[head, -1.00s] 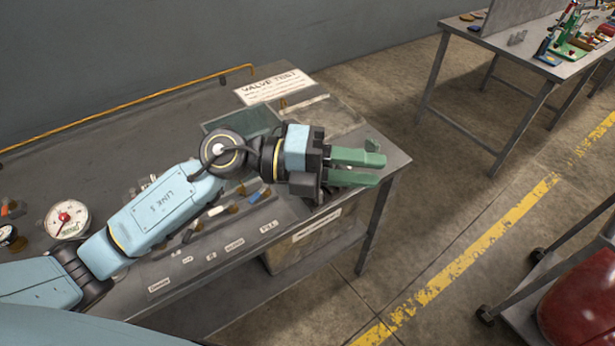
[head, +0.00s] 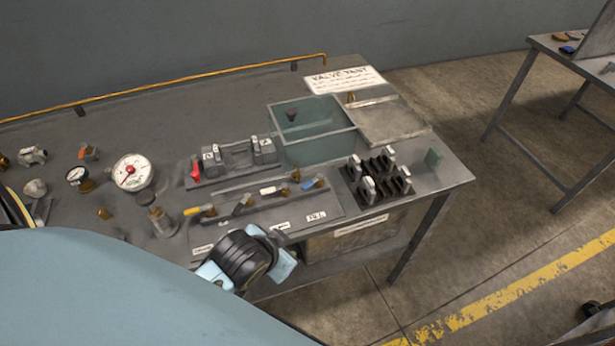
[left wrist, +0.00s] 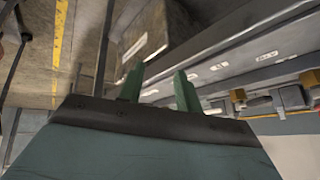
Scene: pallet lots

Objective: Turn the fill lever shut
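A row of levers stands on the bench's labelled strip (head: 335,208). They include a yellow-handled lever (head: 197,210), a dark one (head: 243,203), a white-handled one (head: 271,190) and a blue-handled one (head: 314,183). The labels are too small to read surely, so I cannot tell which is the fill lever. My right gripper is not in view.
A pressure gauge (head: 133,172) and fittings stand at the left.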

